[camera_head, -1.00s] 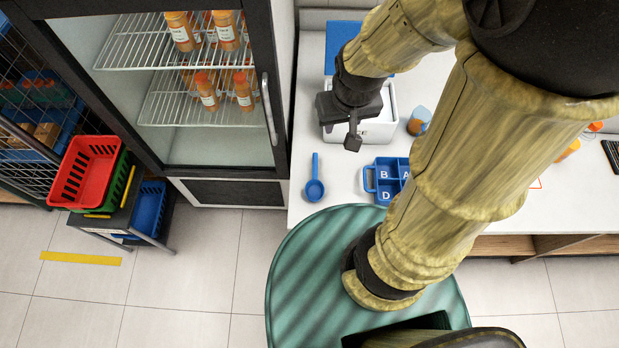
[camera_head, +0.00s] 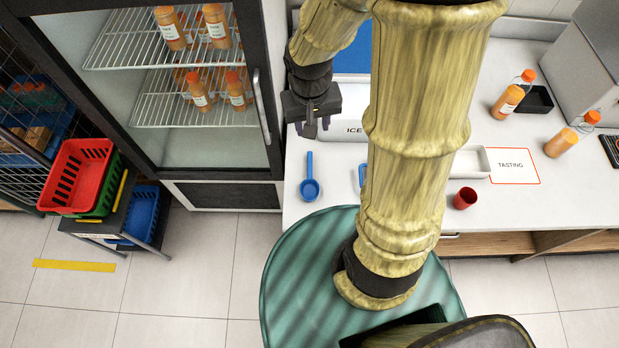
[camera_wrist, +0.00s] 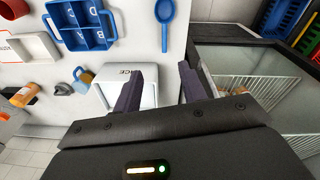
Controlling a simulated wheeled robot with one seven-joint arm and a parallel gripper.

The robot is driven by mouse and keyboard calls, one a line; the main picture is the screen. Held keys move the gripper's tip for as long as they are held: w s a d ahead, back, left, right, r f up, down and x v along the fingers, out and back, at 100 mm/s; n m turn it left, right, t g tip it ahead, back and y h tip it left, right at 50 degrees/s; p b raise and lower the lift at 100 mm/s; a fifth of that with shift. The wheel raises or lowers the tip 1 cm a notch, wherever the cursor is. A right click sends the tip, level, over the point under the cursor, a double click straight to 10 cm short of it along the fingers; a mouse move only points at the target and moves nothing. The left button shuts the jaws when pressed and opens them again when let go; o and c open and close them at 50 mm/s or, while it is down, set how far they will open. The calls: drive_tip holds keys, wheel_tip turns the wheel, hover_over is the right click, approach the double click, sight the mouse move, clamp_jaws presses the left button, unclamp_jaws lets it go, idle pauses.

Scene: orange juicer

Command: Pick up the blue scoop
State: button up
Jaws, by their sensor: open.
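The blue scoop (camera_head: 310,182) lies on the white counter near its left front edge, handle pointing to the back. In the wrist view the scoop (camera_wrist: 165,18) lies beyond the fingertips, its bowl toward the top edge. My gripper (camera_head: 318,128) is above the counter behind the scoop, apart from it. In the wrist view my gripper (camera_wrist: 160,75) has its two dark fingers spread, with nothing between them.
A white ICE container (camera_wrist: 110,92) stands beside the scoop. A blue divided caddy (camera_wrist: 80,25) is close by, mostly hidden behind my arm in the head view. A glass-door fridge (camera_head: 215,150) stands left of the counter. A red cup (camera_head: 465,198) is farther right.

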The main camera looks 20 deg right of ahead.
drive_tip(key=w+a+f+m+b, duration=0.1)
drive_tip(key=w+f+b, duration=0.1)
drive_tip(key=f, duration=0.3)
drive_tip(key=w+a+f+m+g+h+b, duration=0.1)
drive_tip(key=w+f+b, duration=0.1)
drive_tip(key=w+f, duration=0.2)
wheel_tip(320, 180, down, 2)
drive_tip(key=shift+a+f+g, duration=0.2)
drive_tip(key=shift+a+g, duration=0.1)
drive_tip(key=shift+a, duration=0.05)
drive_tip(key=shift+w, duration=0.1)
hover_over(309, 169)
drive_tip(key=a, duration=0.1)
drive_tip(key=f, duration=1.2)
drive_tip(key=shift+w+a, duration=0.1)
drive_tip(key=shift+w, duration=0.2)
drive_tip(key=shift+f, duration=0.1)
drive_tip(key=shift+s+d+f+p, duration=0.1)
drive_tip(key=shift+d+f, duration=0.1)
drive_tip(key=shift+f, duration=0.6)
drive_tip(key=shift+s+d+f+p, duration=0.1)
drive_tip(key=shift+d+f, duration=0.05)
drive_tip(key=shift+f, duration=0.7)
drive_tip(key=shift+s+d+f+p, duration=0.1)
drive_tip(key=shift+d+f, duration=0.1)
drive_tip(key=shift+f, duration=0.6)
